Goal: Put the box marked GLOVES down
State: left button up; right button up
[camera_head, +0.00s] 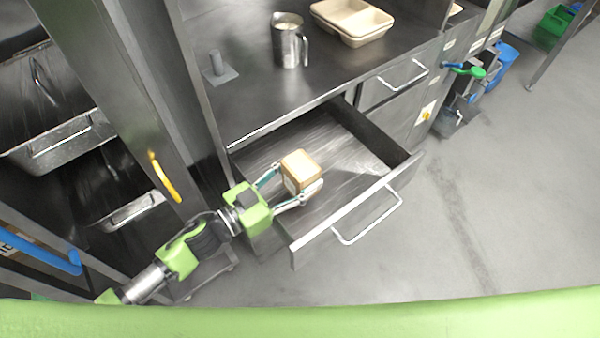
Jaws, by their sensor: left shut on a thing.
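A small tan box (300,168) is between the fingers of my left gripper (292,186). The gripper is shut on it, with one finger on each side. A pale label shows on the box's near side, but its lettering is too small to read. The box is over the open metal drawer (352,165), near the drawer's left part. I cannot tell whether it touches the drawer floor. My right gripper is not in view.
The drawer is pulled out below the steel counter (262,95), its front handle (368,222) facing the open floor. On the counter stand a metal jug (289,46), beige trays (352,20) and a grey upright post on a plate (219,70).

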pick_arm(q)
jog(key=o, duration=1.2)
jog(key=shift+o, duration=0.2)
jog(key=shift+r, duration=0.1)
jog(key=r+b+v, duration=0.1)
jog(key=v, duration=1.1)
jog(key=shift+b, duration=0.3)
